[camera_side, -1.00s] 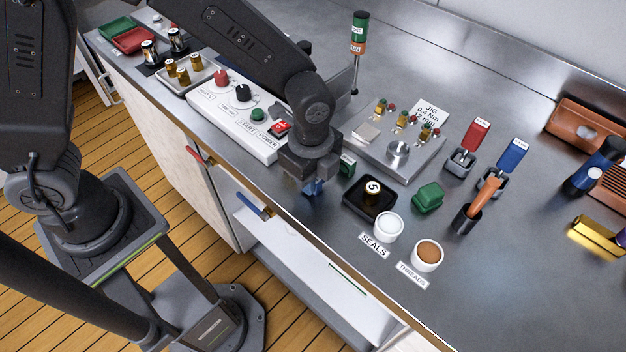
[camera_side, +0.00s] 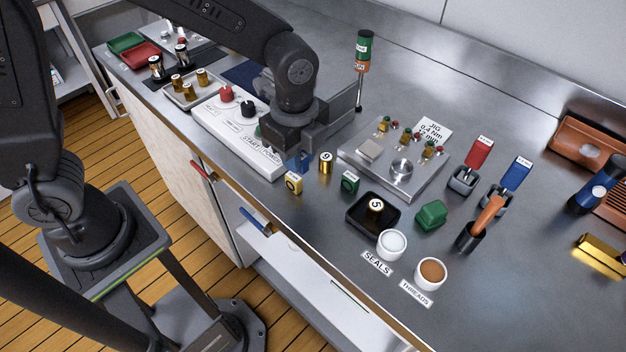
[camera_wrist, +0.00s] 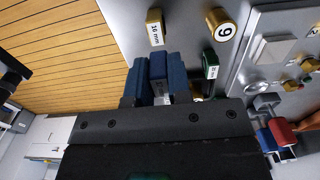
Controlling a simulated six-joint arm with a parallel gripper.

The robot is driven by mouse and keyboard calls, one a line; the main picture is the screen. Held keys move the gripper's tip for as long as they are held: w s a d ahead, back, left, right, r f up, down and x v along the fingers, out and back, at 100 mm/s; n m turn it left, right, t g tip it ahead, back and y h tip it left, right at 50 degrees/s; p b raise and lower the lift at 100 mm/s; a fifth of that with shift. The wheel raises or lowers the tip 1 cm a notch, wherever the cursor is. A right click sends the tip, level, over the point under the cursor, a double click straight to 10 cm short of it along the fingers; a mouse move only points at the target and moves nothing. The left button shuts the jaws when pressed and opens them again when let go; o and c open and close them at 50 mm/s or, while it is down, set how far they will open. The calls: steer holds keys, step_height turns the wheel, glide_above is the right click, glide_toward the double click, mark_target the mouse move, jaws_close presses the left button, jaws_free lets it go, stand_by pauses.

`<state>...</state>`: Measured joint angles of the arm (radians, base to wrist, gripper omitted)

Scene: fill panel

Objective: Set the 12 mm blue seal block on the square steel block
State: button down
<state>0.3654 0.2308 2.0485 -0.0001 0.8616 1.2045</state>
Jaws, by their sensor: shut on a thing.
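The blue seal block (camera_wrist: 158,68) is between the fingers of my gripper (camera_wrist: 158,80), with a small label on its face. In the side view my gripper (camera_side: 298,152) is shut on it, and a bit of blue (camera_side: 306,163) shows below the fingers, beside the white panel's near end. The square steel block (camera_side: 369,148) is a light square on the left part of the steel jig plate, its top bare. It also shows at the right in the wrist view (camera_wrist: 276,48). My gripper is to its left, apart from it.
A yellow block (camera_side: 293,184), a green block (camera_side: 349,182) and a brass cylinder marked 9 (camera_side: 326,162) stand near my gripper. A round steel block (camera_side: 402,168) and small fittings share the jig plate. A signal post (camera_side: 361,75) rises behind. A black tray (camera_side: 360,222) is in front.

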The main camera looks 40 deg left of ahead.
steer(key=a+r, duration=0.4)
steer(key=a, duration=0.3)
steer(key=w+r+m, duration=0.1)
steer(key=w, duration=0.3)
steer(key=w+r+m, duration=0.1)
steer(key=w+m, duration=0.1)
steer(key=w, duration=0.3)
steer(key=w+r+m, duration=0.1)
steer(key=w, duration=0.4)
steer(key=shift+a+r, duration=0.15)
steer(key=shift+r, duration=0.2)
glide_above(369, 147)
steer(key=shift+m, duration=0.3)
step_height(369, 147, down, 7)
steer(key=shift+r, duration=0.1)
steer(key=shift+f, duration=2)
steer(key=shift+f, duration=0.1)
steer(key=c, duration=1.5)
jaws_free()
steer(key=shift+f, duration=0.1)
steer(key=o, duration=0.4)
steer(key=shift+o, duration=0.2)
